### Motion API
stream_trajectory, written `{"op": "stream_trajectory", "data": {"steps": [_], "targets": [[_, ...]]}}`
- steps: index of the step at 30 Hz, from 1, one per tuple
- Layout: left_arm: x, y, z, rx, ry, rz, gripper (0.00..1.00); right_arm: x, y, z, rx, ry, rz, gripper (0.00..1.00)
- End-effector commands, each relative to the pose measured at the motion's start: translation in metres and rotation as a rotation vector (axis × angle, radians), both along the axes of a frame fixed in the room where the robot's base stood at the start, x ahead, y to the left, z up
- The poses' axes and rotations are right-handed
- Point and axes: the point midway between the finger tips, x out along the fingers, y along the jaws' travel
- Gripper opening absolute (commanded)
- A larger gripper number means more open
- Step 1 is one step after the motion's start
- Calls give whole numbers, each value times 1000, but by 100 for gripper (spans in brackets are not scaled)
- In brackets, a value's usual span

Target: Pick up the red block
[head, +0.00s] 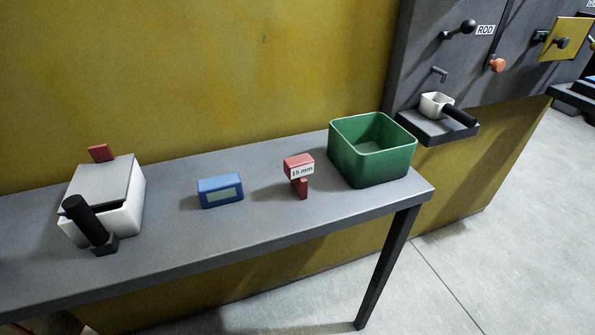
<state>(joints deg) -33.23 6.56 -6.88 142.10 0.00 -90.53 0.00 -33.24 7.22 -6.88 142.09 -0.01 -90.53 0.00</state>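A small red block (302,188) with a wider head stands on the grey table, right of its middle; the head carries a white "15 mm" label. Another red piece (101,152) shows at the back of a white box at the left; its lower part is hidden, and I cannot tell whether it is attached. Neither of my grippers is in view.
The grey table (260,237) also bears a white box (122,215) with a black handle (86,220), a blue block-like device (220,190) and an empty green bin (369,168).

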Motion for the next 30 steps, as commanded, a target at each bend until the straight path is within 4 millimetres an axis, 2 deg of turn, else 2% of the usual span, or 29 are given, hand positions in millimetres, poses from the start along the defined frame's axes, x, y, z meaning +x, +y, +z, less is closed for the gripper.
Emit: {"op": "stream_trajectory", "data": {"steps": [2, 24, 30], "targets": [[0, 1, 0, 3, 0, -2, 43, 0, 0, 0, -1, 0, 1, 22], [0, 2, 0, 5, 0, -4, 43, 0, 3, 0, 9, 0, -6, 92], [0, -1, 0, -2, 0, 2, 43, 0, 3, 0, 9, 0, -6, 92]]}}
